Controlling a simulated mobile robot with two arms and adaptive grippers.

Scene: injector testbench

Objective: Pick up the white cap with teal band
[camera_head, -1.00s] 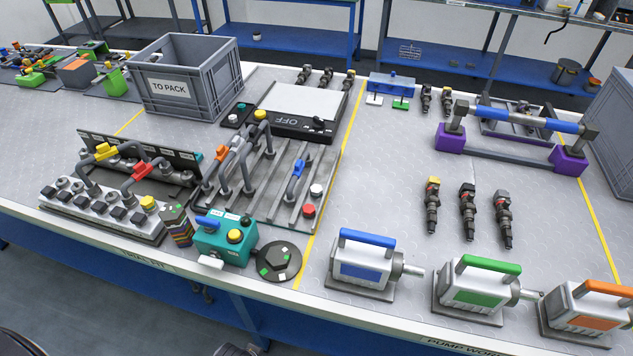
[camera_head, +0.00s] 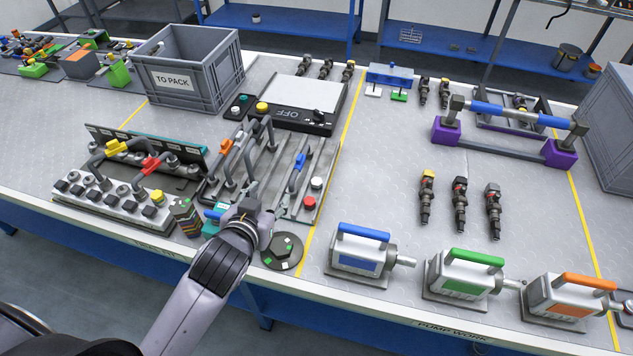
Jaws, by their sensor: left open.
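A small white round cap (camera_head: 317,183) stands at the right edge of the ribbed pipe panel (camera_head: 301,215), just above a red round cap (camera_head: 309,203). A teal band on it is too small to make out. My left gripper (camera_head: 267,200) is over the front of the pipe panel, to the left of the white cap and apart from it. It is open, with nothing seen between its fingers. My left arm and wrist hide most of the teal box (camera_head: 212,213). My right gripper is not in view.
Grey pipes with an orange handle (camera_head: 225,148) and a blue handle (camera_head: 300,161) rise from the panel. A black round disc (camera_head: 283,250) lies in front. A pump with a blue handle (camera_head: 363,232) stands to the right. The bench around the injectors (camera_head: 460,205) has free room.

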